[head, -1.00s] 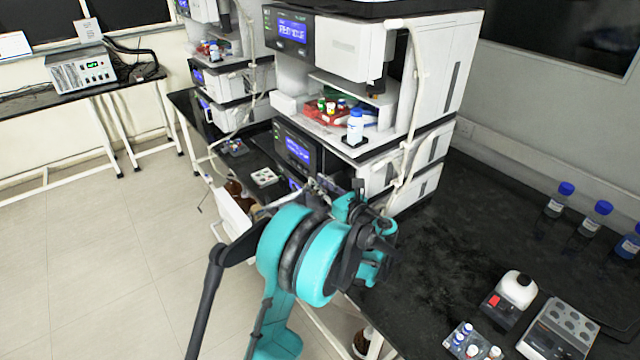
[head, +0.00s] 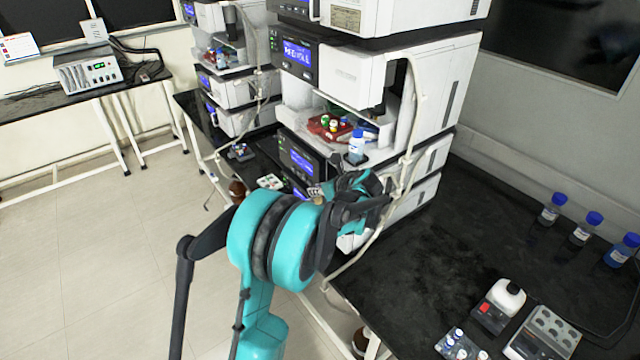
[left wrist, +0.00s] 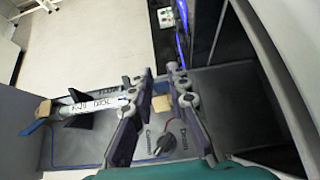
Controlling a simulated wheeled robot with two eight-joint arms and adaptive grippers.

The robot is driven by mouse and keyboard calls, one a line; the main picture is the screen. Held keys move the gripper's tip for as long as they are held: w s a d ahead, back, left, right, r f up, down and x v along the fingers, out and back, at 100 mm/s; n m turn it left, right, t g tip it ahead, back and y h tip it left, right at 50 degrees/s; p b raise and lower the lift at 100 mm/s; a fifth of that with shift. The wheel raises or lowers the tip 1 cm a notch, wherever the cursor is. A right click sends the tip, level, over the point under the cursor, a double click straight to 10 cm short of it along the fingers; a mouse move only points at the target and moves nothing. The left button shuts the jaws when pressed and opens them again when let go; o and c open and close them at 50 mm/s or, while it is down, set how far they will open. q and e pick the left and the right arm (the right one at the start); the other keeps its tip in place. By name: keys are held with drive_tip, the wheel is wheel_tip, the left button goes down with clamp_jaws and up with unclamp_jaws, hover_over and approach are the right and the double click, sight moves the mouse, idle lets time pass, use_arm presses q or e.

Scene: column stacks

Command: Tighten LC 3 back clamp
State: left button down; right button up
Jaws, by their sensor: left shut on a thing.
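In the left wrist view, my left gripper (left wrist: 161,70) has its two dark fingers close together over a grey tray (left wrist: 75,150). It is shut on a small part there, probably the clamp, mostly hidden by the fingers. A tan block (left wrist: 161,103) shows between and behind them. A white column (left wrist: 97,106) with handwritten lettering lies left of the fingers, its right end beside them. A dark clip (left wrist: 80,112) is around or behind the column. In the head view, my teal left arm hides the fingertips at the instrument stack (head: 350,95). My right gripper is out of view.
A black knob (left wrist: 162,143) and blue tubing lie on the tray close to the fingers. A white vial bottle (head: 356,146) and a red rack (head: 328,127) sit on the stack's shelf. Blue-capped bottles (head: 588,228) stand on the black bench (head: 420,290), whose middle is clear.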

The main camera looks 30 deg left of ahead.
use_arm(q)
drive_tip(key=h+p, duration=0.1)
drive_tip(key=a+g+h+p, duration=0.1)
drive_tip(key=shift+w+a+r+h, duration=0.15)
drive_tip(key=shift+w+r+h, duration=0.05)
drive_tip(key=shift+r+h, duration=0.1)
drive_tip(key=h+p, duration=0.1)
drive_tip(key=a+g+h, duration=0.1)
drive_tip(key=shift+w+f+h+p, duration=0.2)
drive_tip(key=shift+f+h+p, duration=0.1)
drive_tip(key=shift+p, duration=0.1)
drive_tip(key=shift+w+a+f+g+h+p, duration=0.1)
drive_tip(key=shift+a+f+g+h+p, duration=0.15)
drive_tip(key=shift+h, duration=0.3)
drive_tip(key=shift+w+a+f+g+h+p, duration=0.15)
drive_tip(key=shift+g+h+p, duration=0.15)
drive_tip(key=shift+h, duration=0.25)
drive_tip(key=shift+w+a+f+g+h+p, duration=0.15)
drive_tip(key=shift+g+h, duration=0.15)
drive_tip(key=shift+h, duration=0.3)
drive_tip(key=shift+s+a+f+g+h+p, duration=0.15)
drive_tip(key=shift+g+h, duration=0.1)
drive_tip(key=shift+h, duration=0.35)
drive_tip(key=shift+w, duration=0.1)
drive_tip(key=c, duration=1.4)
unclamp_jaws()
drive_tip(key=shift+f, duration=0.1)
drive_tip(key=shift+c, duration=0.2)
